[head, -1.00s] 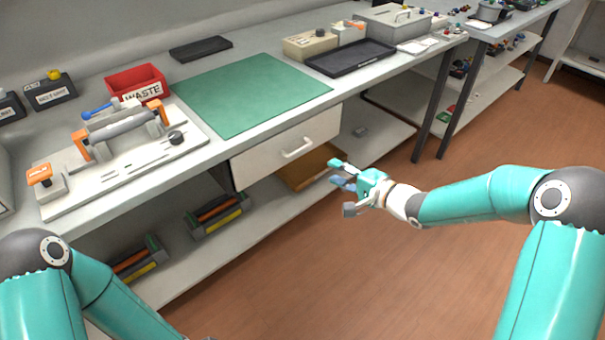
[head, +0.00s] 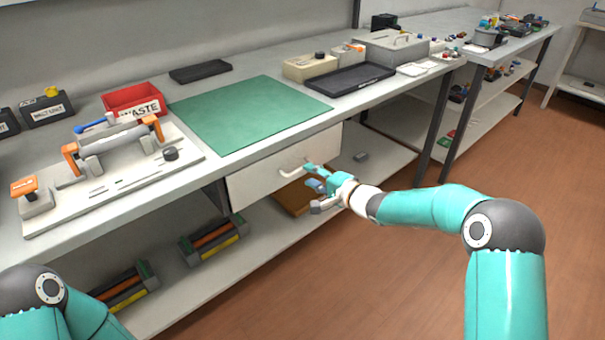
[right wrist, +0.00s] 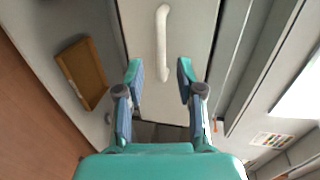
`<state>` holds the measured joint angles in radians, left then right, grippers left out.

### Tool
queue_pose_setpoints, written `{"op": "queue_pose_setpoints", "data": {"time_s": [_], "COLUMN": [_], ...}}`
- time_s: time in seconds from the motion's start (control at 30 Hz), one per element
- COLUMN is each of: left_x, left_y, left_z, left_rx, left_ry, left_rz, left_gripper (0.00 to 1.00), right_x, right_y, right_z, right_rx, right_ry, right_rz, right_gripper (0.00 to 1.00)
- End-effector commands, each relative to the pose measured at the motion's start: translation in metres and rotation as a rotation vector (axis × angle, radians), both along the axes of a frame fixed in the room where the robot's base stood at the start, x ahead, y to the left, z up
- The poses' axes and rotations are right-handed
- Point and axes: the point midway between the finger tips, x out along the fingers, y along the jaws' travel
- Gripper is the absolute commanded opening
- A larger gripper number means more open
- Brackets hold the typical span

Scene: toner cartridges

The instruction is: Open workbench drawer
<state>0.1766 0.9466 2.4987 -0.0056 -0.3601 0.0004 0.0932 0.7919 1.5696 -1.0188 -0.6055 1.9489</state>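The workbench drawer (head: 262,178) is a white front under the bench top, and it looks shut. Its pale bar handle (head: 292,170) is on the front; it also shows in the right wrist view (right wrist: 162,45), running up and down between the line of my fingers. My right gripper (head: 312,176) is open and empty, close in front of the handle at its right end. In the right wrist view its two fingertips (right wrist: 160,72) are apart on either side of the handle's lower end; I cannot tell whether they touch it. My left gripper is out of view.
A green mat (head: 245,112) lies on the bench top above the drawer. A red waste bin (head: 135,99) and a black tray (head: 350,79) stand beside it. A brown box or board (head: 300,197) is on the lower shelf (head: 375,150) under the drawer. The floor in front is clear.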

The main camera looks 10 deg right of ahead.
Motion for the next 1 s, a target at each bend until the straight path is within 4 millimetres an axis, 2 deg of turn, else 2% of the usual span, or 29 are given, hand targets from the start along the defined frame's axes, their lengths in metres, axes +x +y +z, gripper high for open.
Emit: {"op": "queue_pose_setpoints", "data": {"time_s": [0.1,0.3,0.67,0.7,0.77,0.9,1.0], "left_x": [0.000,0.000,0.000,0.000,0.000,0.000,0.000], "left_y": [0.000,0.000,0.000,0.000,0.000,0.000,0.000], "left_z": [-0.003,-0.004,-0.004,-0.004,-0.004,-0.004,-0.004], "left_rx": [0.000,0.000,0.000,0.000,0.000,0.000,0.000], "left_ry": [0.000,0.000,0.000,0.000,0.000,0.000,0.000], "left_rz": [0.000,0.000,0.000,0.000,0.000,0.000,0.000], "left_gripper": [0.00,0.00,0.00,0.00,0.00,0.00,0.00], "right_x": [0.017,0.033,0.037,0.037,0.037,0.037,0.037], "right_y": [0.012,0.021,0.023,0.023,0.023,0.023,0.023], "right_z": [-0.006,-0.009,-0.009,-0.010,-0.009,-0.009,-0.010], "right_rx": [0.000,-0.001,0.000,0.000,0.000,0.000,-0.001], "right_ry": [-0.001,0.000,0.000,0.000,0.000,0.000,0.001], "right_rz": [0.001,0.001,0.000,0.000,0.000,0.000,0.000], "right_gripper": [0.37,0.37,0.37,0.35,0.26,0.02,0.00]}}
